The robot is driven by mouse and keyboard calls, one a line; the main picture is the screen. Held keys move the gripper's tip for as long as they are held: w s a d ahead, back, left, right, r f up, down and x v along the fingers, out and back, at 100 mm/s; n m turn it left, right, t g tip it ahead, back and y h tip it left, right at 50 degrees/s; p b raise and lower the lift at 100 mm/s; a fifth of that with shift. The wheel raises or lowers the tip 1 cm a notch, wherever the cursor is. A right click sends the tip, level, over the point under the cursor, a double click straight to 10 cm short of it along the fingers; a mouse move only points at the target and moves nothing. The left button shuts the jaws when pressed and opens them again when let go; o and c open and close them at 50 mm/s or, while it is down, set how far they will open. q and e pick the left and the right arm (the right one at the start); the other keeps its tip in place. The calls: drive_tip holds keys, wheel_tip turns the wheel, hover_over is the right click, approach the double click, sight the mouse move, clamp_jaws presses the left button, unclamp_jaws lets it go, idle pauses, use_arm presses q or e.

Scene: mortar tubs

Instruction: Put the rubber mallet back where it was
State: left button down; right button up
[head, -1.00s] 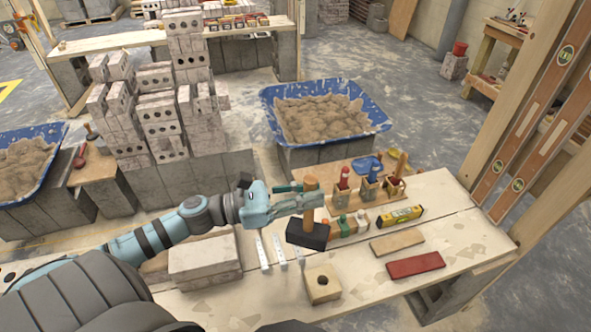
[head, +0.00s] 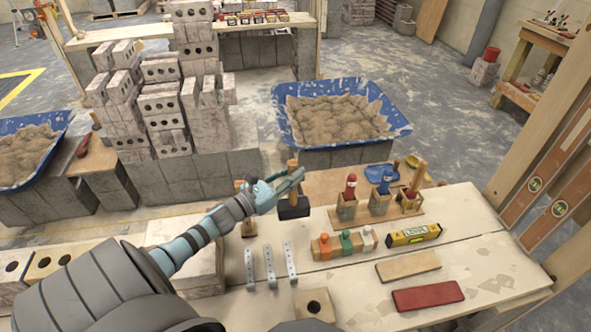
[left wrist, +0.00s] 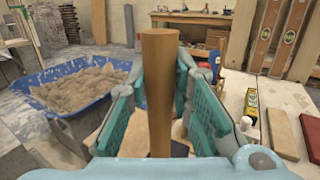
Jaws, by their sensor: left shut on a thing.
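The rubber mallet has a wooden handle and a black head (head: 293,208). It hangs head-down, near upright, at the far side of the pale worktable (head: 365,290); I cannot tell whether the head touches anything. My left gripper (head: 286,184) is shut on its handle. In the left wrist view the handle (left wrist: 159,95) stands between the teal finger pads (left wrist: 159,112), and the head is mostly hidden below. My right gripper is not in view.
Three metal strips (head: 269,267) lie left of a block with coloured-top pieces (head: 343,243). Wooden holders with tools (head: 379,203) stand right of the mallet. A yellow level (head: 414,235) and a red bar (head: 427,296) lie further right. A blue mortar tub (head: 340,140) stands behind.

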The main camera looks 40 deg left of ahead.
use_arm(q)
drive_tip(key=f+b, duration=0.4)
drive_tip(key=f, duration=0.1)
drive_tip(key=shift+s+a+b, duration=0.2)
drive_tip(key=shift+b, duration=0.2)
drive_tip(key=shift+f+b, duration=0.9)
drive_tip(key=shift+f, duration=0.05)
drive_tip(key=c, duration=1.3)
unclamp_jaws()
drive_tip(key=shift+c, duration=0.2)
wheel_tip(320, 180, up, 10)
